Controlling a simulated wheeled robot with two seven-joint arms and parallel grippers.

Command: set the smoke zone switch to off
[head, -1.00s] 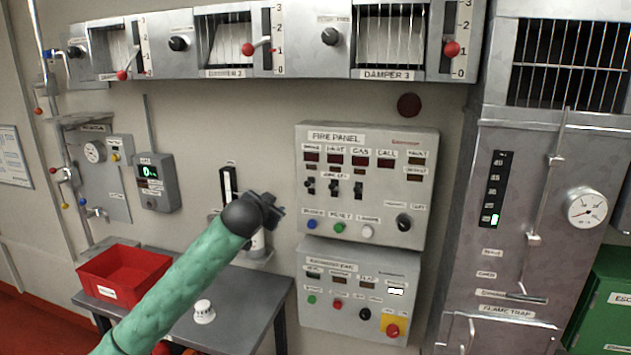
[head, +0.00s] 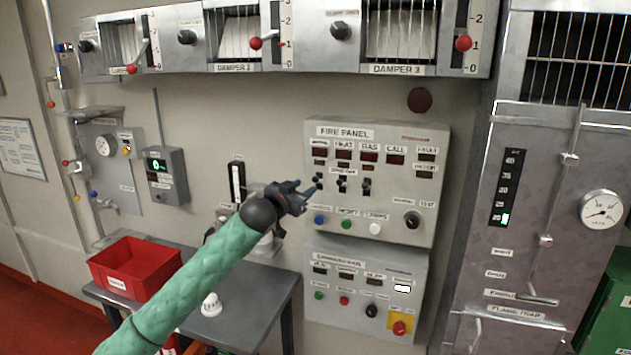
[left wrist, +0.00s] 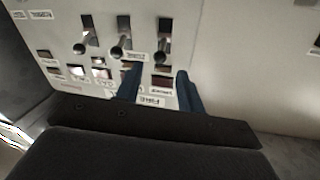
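The fire panel (head: 378,180) is a grey wall box with a row of three dark toggle switches below its labelled displays. The smoke zone switch (left wrist: 163,45) is the leftmost in the head view and the rightmost in the upside-down left wrist view. Its lever leans toward the panel's title side, like the other two. My left gripper (head: 316,187) is at the panel's left edge, by the smoke switch, which its fingers partly cover in the head view. In the left wrist view its two blue fingers (left wrist: 160,88) are apart with nothing between them, short of the lever. My right gripper is not in view.
The heat switch (head: 342,183) and gas switch (head: 366,187) sit close to the right of the smoke switch. Coloured buttons and a black knob (head: 412,220) are below. A lower panel (head: 365,290), a table with a red bin (head: 135,270) and overhead dampers surround the arm.

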